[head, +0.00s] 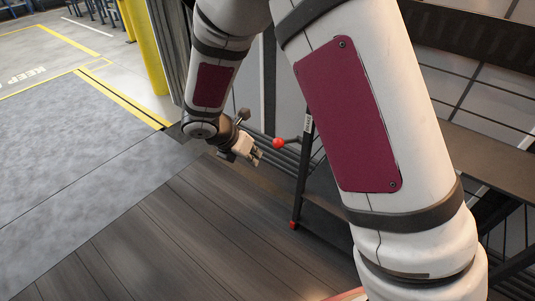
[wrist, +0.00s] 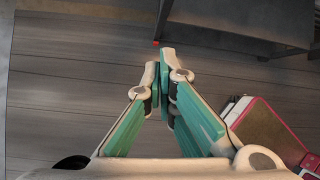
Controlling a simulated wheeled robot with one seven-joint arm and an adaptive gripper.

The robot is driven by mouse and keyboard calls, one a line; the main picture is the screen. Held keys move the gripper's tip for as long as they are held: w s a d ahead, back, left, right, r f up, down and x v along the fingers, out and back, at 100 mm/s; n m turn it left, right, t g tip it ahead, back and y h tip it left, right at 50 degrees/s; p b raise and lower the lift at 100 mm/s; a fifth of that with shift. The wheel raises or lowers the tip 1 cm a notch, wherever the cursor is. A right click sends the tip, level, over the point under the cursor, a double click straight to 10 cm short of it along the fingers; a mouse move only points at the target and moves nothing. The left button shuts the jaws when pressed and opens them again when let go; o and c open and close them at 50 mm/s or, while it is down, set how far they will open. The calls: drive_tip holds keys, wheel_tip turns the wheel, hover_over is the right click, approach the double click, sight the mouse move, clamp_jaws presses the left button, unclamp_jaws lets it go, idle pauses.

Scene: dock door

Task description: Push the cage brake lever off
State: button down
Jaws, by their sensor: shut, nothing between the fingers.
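The brake lever's red ball knob (head: 278,143) shows in the head view, on a short dark rod beside the cage's near post (head: 302,180). My gripper (head: 257,156) is shut and empty, pointing right and down, a little left of and below the knob. A gap shows between them in the picture; the depth is hard to judge. In the wrist view my gripper (wrist: 163,62) has its fingertips together. A tiny red spot (wrist: 155,43) lies just beyond the tips; I cannot tell whether it is the knob. The lever's rod is not clear there.
The cage's dark shelf (head: 490,160) and rails stand at the right, partly hidden by my arm. A red piece (head: 293,225) is at the post's foot. Dark plank floor (head: 190,240) is clear in front. A yellow post (head: 145,45) stands at the back left.

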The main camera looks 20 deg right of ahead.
idle(0.3)
drive_tip(key=w+d+f+b, duration=0.3)
drive_tip(key=w+d+f, duration=0.1)
drive_tip(key=d+f, duration=0.1)
drive_tip(key=shift+w+d, duration=0.35)
drive_tip(key=shift+d, duration=0.35)
drive_tip(key=shift+p, duration=0.3)
